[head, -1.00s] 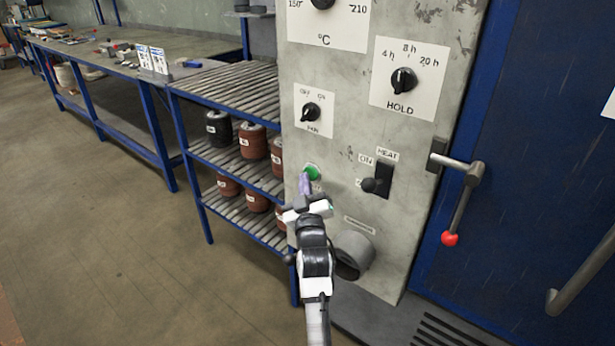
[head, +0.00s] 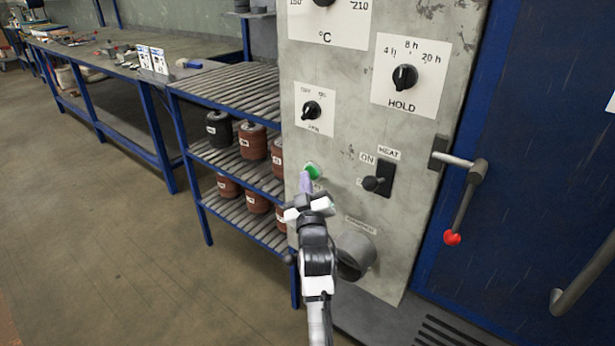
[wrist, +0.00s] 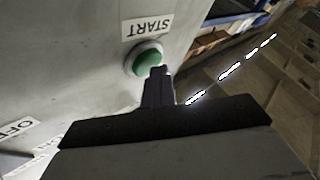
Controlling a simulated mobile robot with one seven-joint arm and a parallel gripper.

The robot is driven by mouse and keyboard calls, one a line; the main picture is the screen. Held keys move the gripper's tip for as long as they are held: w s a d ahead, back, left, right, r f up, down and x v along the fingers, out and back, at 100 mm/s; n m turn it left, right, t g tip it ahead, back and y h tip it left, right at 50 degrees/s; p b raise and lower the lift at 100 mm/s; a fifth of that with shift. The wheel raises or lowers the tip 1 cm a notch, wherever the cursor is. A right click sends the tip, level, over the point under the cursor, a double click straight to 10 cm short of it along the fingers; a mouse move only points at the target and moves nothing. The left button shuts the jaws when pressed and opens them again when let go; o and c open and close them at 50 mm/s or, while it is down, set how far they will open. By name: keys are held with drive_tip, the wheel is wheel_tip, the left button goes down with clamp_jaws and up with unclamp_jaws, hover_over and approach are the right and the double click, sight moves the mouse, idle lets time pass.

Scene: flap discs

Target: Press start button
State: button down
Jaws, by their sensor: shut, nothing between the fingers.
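The green start button (head: 313,171) is on the grey control panel (head: 345,130), low on its left side. In the wrist view the round green button (wrist: 146,60) sits in a pale ring beside a START label (wrist: 148,27), which appears upside down. My gripper (head: 305,181) is shut and empty. Its fingertips (wrist: 158,70) overlap the lower right edge of the button in the wrist view. I cannot tell whether they touch it or are just in front of it.
Dials (head: 404,77) are above. A blue door with a red-tipped handle (head: 453,237) stands right.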

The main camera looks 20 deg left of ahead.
drive_tip(key=shift+d, duration=0.25)
drive_tip(key=s+p, duration=0.1)
drive_tip(key=s+a+p, duration=0.1)
drive_tip(key=s, duration=0.1)
drive_tip(key=s+a+p, duration=0.1)
drive_tip(key=s+p, duration=0.1)
drive_tip(key=shift+s+a+f, duration=0.1)
drive_tip(key=shift+s, duration=0.15)
idle(0.5)
